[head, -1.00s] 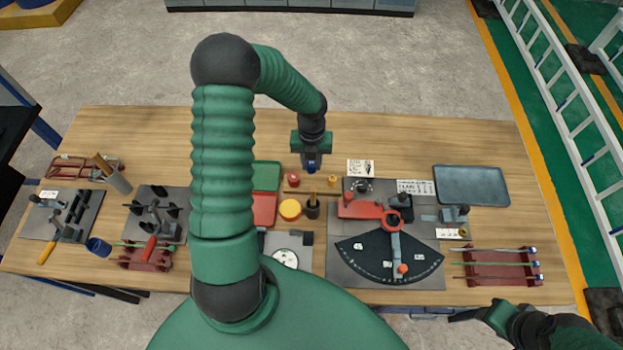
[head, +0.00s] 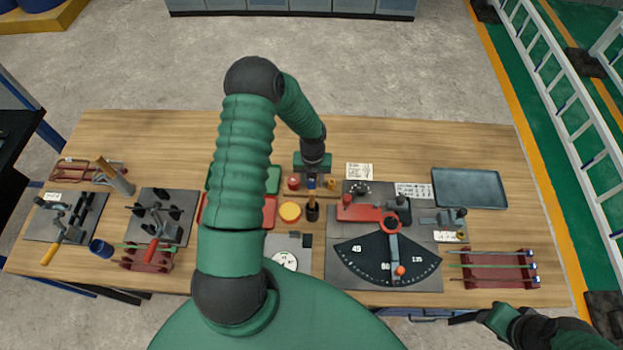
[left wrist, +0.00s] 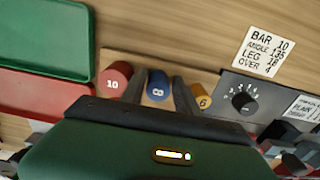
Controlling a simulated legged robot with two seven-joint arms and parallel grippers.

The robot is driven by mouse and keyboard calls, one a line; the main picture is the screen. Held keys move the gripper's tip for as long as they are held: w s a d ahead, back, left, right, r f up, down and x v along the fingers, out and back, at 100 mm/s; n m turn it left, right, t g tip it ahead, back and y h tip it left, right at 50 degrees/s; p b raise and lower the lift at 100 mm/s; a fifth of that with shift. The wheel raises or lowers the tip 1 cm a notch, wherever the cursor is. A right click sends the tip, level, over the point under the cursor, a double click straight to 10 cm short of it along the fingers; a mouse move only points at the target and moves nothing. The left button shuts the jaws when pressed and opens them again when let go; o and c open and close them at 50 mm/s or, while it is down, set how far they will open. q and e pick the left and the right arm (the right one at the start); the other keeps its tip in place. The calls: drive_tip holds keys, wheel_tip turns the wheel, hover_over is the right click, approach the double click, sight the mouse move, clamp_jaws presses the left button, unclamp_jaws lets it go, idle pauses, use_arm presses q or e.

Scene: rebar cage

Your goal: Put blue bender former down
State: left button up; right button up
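The blue bender former (left wrist: 158,84), marked 8, sits between the fingertips of my left gripper (left wrist: 160,92). In the head view the left gripper (head: 312,180) is low over the small wooden rack, with the blue former at its tips. The former is in line between the red former (left wrist: 114,80), marked 10, and the yellow former (left wrist: 203,102), marked 6. The fingers appear closed on its sides. Its lower end is hidden, so I cannot tell whether it is fully seated on the rack (left wrist: 130,58). My right gripper (head: 490,315) is at the lower right, away from the formers.
The green tray (left wrist: 45,38) and red tray (left wrist: 40,95) lie left of the rack. A bar card (left wrist: 265,52) and a dial plate (left wrist: 240,92) lie to its right. The bending plate (head: 385,255) fills the front right. The table behind the rack is clear.

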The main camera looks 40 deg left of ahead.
use_arm(q)
drive_tip(key=shift+w+d+r, duration=0.1)
drive_tip(key=shift+r, duration=0.25)
wheel_tip(320, 180, up, 11)
drive_tip(key=s+d+r+n+t, duration=0.1)
drive_tip(key=s+d+r+n, duration=0.3)
drive_tip(key=d+n, duration=0.5)
drive_tip(key=s+d+r+n+t, duration=0.1)
drive_tip(key=s+d+r+n, duration=0.4)
drive_tip(key=d+n, duration=0.5)
drive_tip(key=n, duration=0.9)
drive_tip(key=shift+s+t+b, duration=0.15)
drive_tip(key=shift+t+b, duration=0.15)
drive_tip(key=shift+b, duration=0.1)
drive_tip(key=shift+a, duration=0.35)
drive_tip(key=shift+d, duration=0.15)
